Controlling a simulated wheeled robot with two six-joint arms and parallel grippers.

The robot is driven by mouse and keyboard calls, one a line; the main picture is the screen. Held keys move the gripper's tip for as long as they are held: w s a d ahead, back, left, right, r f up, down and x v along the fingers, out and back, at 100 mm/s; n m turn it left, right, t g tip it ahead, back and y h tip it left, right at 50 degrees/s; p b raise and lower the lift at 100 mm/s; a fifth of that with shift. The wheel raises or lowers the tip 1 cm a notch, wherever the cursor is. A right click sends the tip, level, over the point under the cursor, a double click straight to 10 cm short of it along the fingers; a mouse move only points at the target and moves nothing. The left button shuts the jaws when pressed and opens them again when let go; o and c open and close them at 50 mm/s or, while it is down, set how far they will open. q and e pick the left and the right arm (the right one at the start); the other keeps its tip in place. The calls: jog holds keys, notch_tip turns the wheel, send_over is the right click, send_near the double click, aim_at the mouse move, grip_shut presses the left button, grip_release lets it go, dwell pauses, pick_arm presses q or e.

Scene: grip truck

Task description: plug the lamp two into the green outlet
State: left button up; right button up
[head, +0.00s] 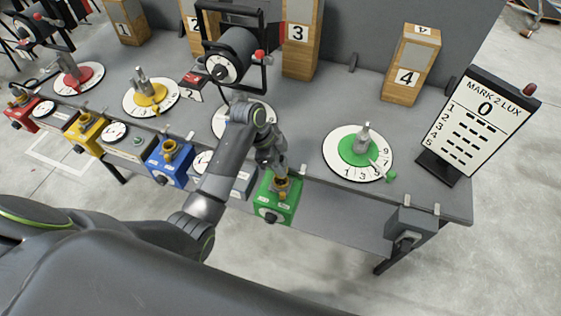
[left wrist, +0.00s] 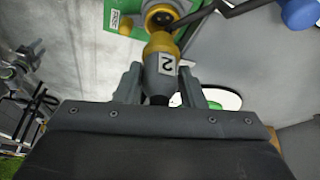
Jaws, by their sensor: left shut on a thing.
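My left gripper (head: 279,172) is shut on a grey-and-yellow plug marked 2 (left wrist: 162,68), which shows between its fingers in the left wrist view. The green outlet (head: 277,208) is a box below the table's front edge, with a yellow socket on top. In the left wrist view the socket (left wrist: 161,16) lies just beyond the plug's yellow tip. The socket's dark hole is partly visible; I cannot tell whether plug and rim touch. A lamp (head: 236,55) in a black frame stands on the table beside a 2 label. My right gripper is not in view.
Blue (head: 169,163), yellow (head: 83,133) and red (head: 27,112) outlet boxes line the table's front edge. A green dial (head: 358,151) and a MARK 2 LUX board (head: 482,122) stand to the right. Numbered wooden blocks stand at the back. A dark cable shows near the socket.

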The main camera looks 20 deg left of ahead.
pick_arm(q)
jog(key=shift+f, duration=0.6)
dwell(0.5)
jog(key=shift+f+p, duration=0.25)
jog(key=shift+p, duration=0.15)
dwell(0.9)
jog(key=shift+f+b, duration=0.85)
jog(key=shift+f, duration=0.8)
dwell(0.5)
jog(key=o, duration=1.4)
jog(key=shift+o, duration=0.2)
jog(key=shift+r, duration=0.1)
jog(key=shift+r+p, duration=2.45)
jog(key=shift+p, duration=0.25)
